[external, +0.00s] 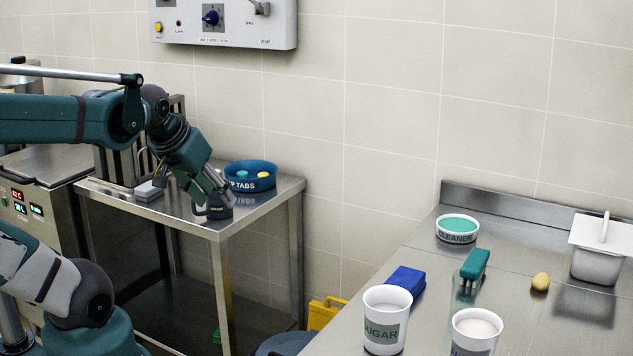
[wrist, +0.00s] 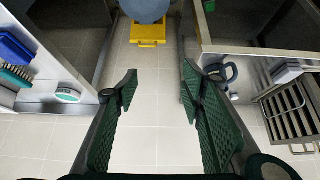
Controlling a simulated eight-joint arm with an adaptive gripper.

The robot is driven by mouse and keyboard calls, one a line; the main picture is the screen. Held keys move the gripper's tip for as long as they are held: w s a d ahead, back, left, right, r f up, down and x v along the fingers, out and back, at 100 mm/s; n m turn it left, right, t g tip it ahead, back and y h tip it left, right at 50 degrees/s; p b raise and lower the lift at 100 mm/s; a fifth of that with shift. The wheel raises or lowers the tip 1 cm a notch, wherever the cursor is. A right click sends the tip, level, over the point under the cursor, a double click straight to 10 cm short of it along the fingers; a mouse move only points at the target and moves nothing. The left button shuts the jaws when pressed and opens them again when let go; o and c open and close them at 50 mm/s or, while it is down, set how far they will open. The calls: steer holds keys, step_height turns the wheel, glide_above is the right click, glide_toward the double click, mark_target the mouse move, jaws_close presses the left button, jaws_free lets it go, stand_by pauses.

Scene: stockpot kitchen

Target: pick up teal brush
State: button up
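The teal brush (external: 474,264) lies on the right steel counter, its bristles facing down, between the blue block and the potato-like item. In the wrist view, the brush (wrist: 15,76) shows at the left edge, partly cut off. My gripper (external: 222,188) is over the left steel table, far to the left of the brush. In the wrist view my gripper (wrist: 160,82) has its two green ribbed fingers wide apart, with nothing between them but floor behind.
On the right counter are a blue block (external: 405,280), cleaner bowl (external: 457,229), sugar cup (external: 387,320), another white cup (external: 475,333), potato-like item (external: 540,281) and steel container (external: 598,262). A dark mug (external: 214,207) and blue tabs bowl (external: 250,176) stand near my gripper. A floor gap separates the tables.

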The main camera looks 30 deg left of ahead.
stand_by(0.4)
steer(key=o, duration=1.6)
steer(key=shift+o, duration=0.2)
steer(key=shift+w+r, duration=0.1)
